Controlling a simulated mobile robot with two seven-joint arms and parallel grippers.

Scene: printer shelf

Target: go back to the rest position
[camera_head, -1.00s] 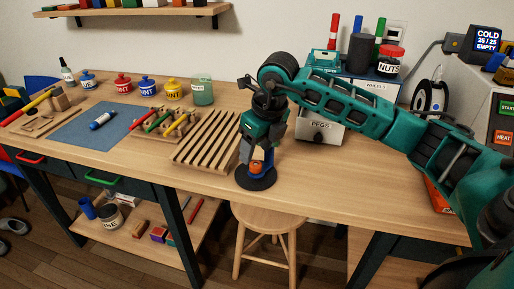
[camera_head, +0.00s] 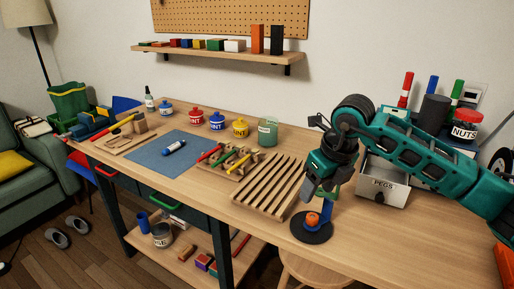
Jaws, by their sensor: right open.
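My right gripper (camera_head: 317,189) hangs from the teal right arm, which comes in from the right. It is open, pointing down just above a round dark stand (camera_head: 311,228) near the workbench's front edge. An orange piece (camera_head: 312,219) and a blue upright (camera_head: 326,212) are on the stand, below and beside the fingers. I see nothing held between the fingers. My left gripper is out of view.
A slatted wooden rack (camera_head: 268,187) lies left of the stand. A PEGS drawer box (camera_head: 383,189) is behind my right arm. Paint pots, a blue mat (camera_head: 158,156) and a peg tray fill the bench's left. A stool (camera_head: 315,272) stands below.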

